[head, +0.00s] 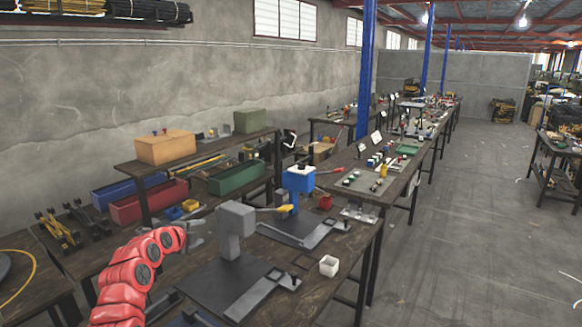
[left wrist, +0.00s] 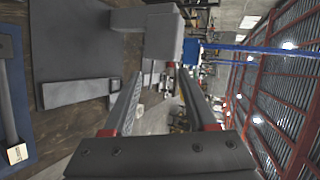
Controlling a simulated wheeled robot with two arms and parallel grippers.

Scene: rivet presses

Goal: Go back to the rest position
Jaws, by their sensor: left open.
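My red left arm comes in from the lower left of the head view. Its gripper (head: 197,235) is in the air just left of the grey press (head: 237,222), apart from it as far as I can tell. In the left wrist view the gripper (left wrist: 155,85) shows two spread fingers with nothing held between them. The grey press head (left wrist: 163,38) shows beyond the fingertips, with its dark base plate (left wrist: 75,40) and a light grey bar (left wrist: 75,93) beside it. My right gripper is in neither view.
A blue press (head: 298,180) stands behind the grey one. A white square cup (head: 329,265) sits near the table's right edge. Red (head: 150,203) and green (head: 237,178) bins line the shelf at the back. The floor aisle (head: 455,240) to the right is clear.

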